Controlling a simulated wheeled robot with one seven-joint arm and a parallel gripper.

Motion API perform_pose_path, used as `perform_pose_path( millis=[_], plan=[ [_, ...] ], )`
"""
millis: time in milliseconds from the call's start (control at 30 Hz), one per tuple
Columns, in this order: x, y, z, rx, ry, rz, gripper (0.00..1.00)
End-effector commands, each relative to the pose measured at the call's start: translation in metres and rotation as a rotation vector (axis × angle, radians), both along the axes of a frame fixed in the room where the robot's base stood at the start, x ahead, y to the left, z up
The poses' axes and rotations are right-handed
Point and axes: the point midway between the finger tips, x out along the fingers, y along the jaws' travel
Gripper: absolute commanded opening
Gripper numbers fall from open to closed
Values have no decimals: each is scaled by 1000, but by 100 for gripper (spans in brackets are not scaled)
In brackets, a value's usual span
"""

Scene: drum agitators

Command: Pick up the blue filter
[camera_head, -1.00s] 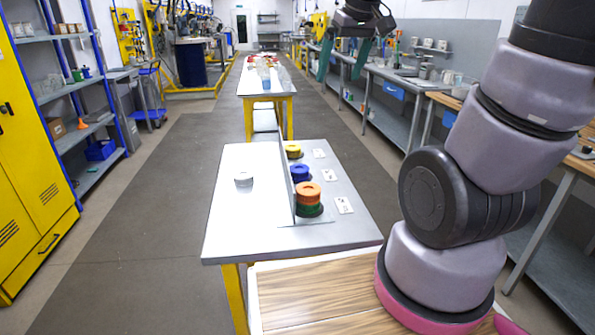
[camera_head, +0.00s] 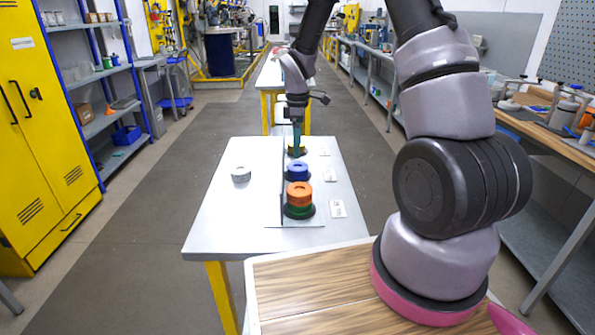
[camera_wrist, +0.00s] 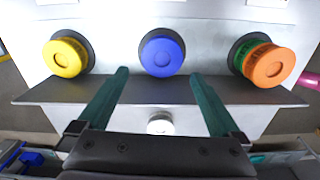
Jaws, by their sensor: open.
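The blue filter (camera_head: 297,171) is a round blue disc on a dark round base on the table, between the yellow filter and the orange one. In the wrist view the blue filter (camera_wrist: 162,56) lies ahead of my gripper (camera_wrist: 158,82), centred between its two green fingers. The fingers are apart and nothing is between them. In the head view my gripper (camera_head: 297,135) points down over the far part of the row, near the yellow filter, partly hiding it.
The yellow filter (camera_wrist: 65,57) and the orange filter (camera_wrist: 268,65), stacked on a green one (camera_wrist: 240,58), flank the blue one. A thin upright panel (camera_head: 283,185) runs along the row. A white filter (camera_head: 240,174) sits left of it, with clear table around.

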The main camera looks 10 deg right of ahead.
Motion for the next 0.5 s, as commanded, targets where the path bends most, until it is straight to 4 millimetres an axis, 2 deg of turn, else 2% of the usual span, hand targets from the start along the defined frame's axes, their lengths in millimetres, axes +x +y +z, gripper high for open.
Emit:
perform_pose_path(
  millis=[100,333,500],
  plan=[
    [-1,0,-19,-1,2,-1,100],
    [-2,0,-37,-1,2,-2,100],
    [-5,-2,-63,-1,3,-3,100]
  ],
)
